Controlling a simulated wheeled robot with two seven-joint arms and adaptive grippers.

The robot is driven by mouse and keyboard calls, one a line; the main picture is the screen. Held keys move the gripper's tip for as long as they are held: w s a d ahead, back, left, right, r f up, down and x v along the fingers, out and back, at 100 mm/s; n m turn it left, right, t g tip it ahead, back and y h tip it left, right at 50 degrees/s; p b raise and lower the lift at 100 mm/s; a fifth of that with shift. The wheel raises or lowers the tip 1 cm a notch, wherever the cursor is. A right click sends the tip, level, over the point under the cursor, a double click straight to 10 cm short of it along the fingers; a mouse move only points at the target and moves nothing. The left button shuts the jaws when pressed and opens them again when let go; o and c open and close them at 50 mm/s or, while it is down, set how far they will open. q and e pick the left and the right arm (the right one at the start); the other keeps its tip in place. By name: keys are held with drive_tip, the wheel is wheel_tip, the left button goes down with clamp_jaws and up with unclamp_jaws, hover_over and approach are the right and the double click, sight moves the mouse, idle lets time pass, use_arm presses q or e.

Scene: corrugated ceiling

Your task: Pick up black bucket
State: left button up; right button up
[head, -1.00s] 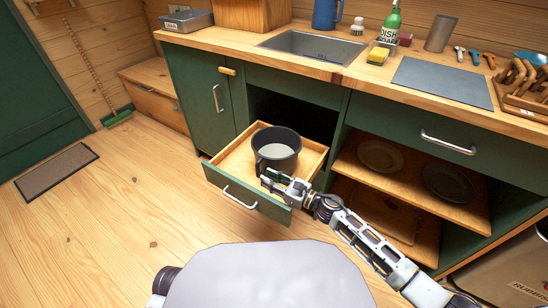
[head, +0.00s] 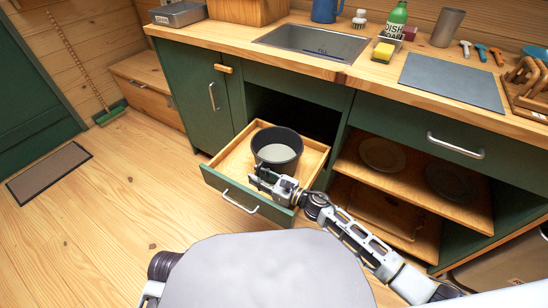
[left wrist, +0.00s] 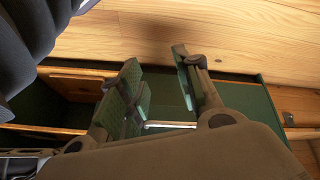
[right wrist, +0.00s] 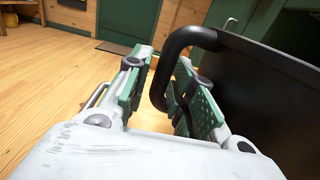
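The black bucket (head: 277,148) stands upright in the open drawer (head: 238,150), its open top facing up. Its dark side fills the right of the right wrist view (right wrist: 265,95), with its looped handle (right wrist: 188,38) on the left. My right gripper (head: 262,177) is at the bucket's near side, over the drawer's front part. In the right wrist view its fingers (right wrist: 158,88) are apart, with the handle's outer bar between them. Contact with the handle is unclear. My left gripper (left wrist: 160,85) is open and empty, and shows only in the left wrist view.
The drawer front has a metal handle (head: 238,203). The worktop (head: 350,72) above holds a sink (head: 312,42), a green dish soap bottle (head: 396,20) and a grey mat (head: 452,82). Open shelves with plates (head: 382,153) are right of the drawer.

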clamp_jaws()
idle(0.3)
idle(0.3)
drive_tip(key=shift+r, duration=0.25)
